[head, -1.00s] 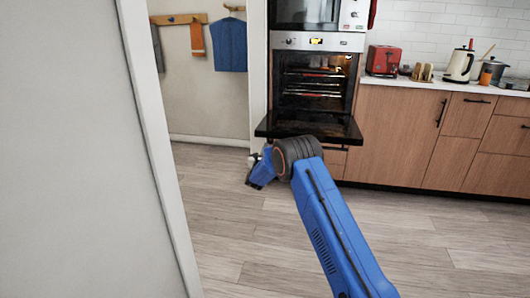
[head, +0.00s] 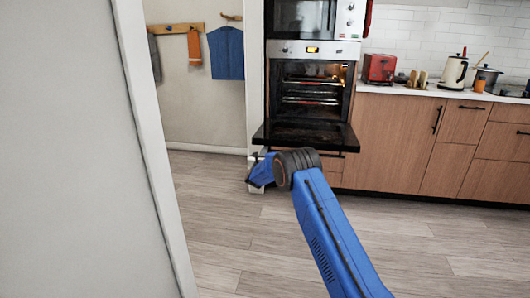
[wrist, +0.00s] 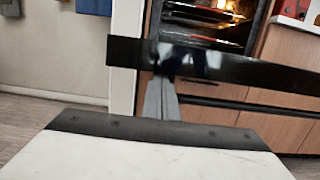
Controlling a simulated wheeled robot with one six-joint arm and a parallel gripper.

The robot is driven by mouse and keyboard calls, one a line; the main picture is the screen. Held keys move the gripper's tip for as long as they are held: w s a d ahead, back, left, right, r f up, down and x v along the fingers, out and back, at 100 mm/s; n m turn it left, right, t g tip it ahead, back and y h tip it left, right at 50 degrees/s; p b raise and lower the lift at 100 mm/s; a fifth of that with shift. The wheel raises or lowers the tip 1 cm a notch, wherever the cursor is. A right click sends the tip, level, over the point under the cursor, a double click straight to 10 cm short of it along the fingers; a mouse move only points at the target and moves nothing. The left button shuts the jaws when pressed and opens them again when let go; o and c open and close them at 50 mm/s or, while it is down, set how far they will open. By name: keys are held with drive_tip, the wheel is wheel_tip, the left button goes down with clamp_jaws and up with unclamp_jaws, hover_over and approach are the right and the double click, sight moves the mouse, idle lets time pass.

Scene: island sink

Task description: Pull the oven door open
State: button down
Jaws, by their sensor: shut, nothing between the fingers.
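The oven (head: 312,85) is built into a tall cabinet, its inside lit and its racks showing. Its black door (head: 305,136) is swung down and stands out toward me, close to level. In the wrist view the door (wrist: 225,68) crosses the picture as a dark slab, with the lit racks (wrist: 215,15) behind it. My gripper (wrist: 161,85) is shut and empty, its fingertips at the door's near edge; I cannot tell whether they touch it. In the head view my gripper (head: 258,160) is partly hidden by my arm, just below and left of the door's left corner.
Wooden cabinets (head: 395,145) with a counter stand right of the oven, bearing a red toaster (head: 379,68) and a kettle (head: 453,72). A pale wall (head: 75,150) fills the left foreground. The wooden floor (head: 430,250) is clear.

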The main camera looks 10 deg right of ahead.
sight(265, 139)
drive_tip(key=shift+g, duration=0.7)
drive_tip(key=r, duration=0.7)
drive_tip(key=shift+w, duration=0.25)
drive_tip(key=shift+s, duration=0.1)
